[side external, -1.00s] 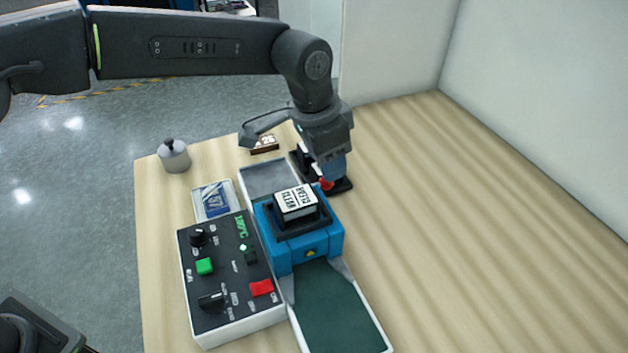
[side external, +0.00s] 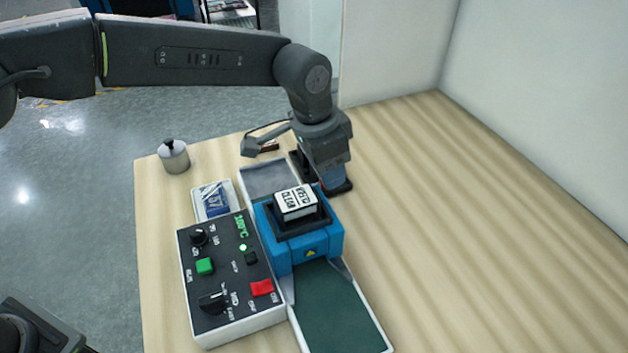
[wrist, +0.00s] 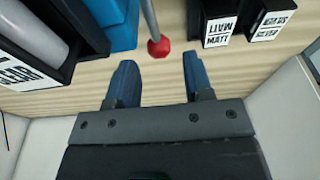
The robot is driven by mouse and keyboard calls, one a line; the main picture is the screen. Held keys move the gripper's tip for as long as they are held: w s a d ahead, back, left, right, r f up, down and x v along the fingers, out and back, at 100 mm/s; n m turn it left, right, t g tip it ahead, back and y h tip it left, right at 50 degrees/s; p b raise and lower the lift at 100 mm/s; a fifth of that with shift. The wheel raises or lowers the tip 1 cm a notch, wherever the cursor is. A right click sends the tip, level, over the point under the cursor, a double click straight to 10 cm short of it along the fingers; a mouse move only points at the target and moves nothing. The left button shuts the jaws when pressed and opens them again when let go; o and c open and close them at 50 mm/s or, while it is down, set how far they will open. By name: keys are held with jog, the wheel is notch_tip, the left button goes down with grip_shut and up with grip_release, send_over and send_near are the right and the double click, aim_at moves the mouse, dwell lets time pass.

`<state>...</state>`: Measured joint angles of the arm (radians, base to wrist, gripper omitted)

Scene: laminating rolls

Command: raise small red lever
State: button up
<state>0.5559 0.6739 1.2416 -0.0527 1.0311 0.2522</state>
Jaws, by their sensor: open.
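The small red lever shows in the wrist view as a grey rod ending in a round red knob (wrist: 158,47), beside the blue machine body (wrist: 122,22). My gripper (wrist: 161,68) is open and empty, with its two blue fingers apart. The knob lies just beyond the fingertips, in line with the gap between them, and I see no contact. In the side external view my gripper (side external: 332,188) is low behind the blue laminator (side external: 300,245), and it hides the lever there.
Black holders with white labels (wrist: 219,30) stand close to the right of the lever in the wrist view. A control box (side external: 225,280) with knobs and buttons stands left of the laminator. A metal weight (side external: 174,158) is at the back left. The table's right side is clear.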

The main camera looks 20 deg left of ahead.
jog(key=shift+f, duration=1.4)
jog(key=shift+a, duration=0.1)
jog(key=c, duration=0.5)
jog(key=shift+c, duration=0.3)
jog(key=shift+r, duration=2.65)
grip_shut()
jog(key=o, duration=0.6)
grip_release()
jog(key=shift+c, duration=0.2)
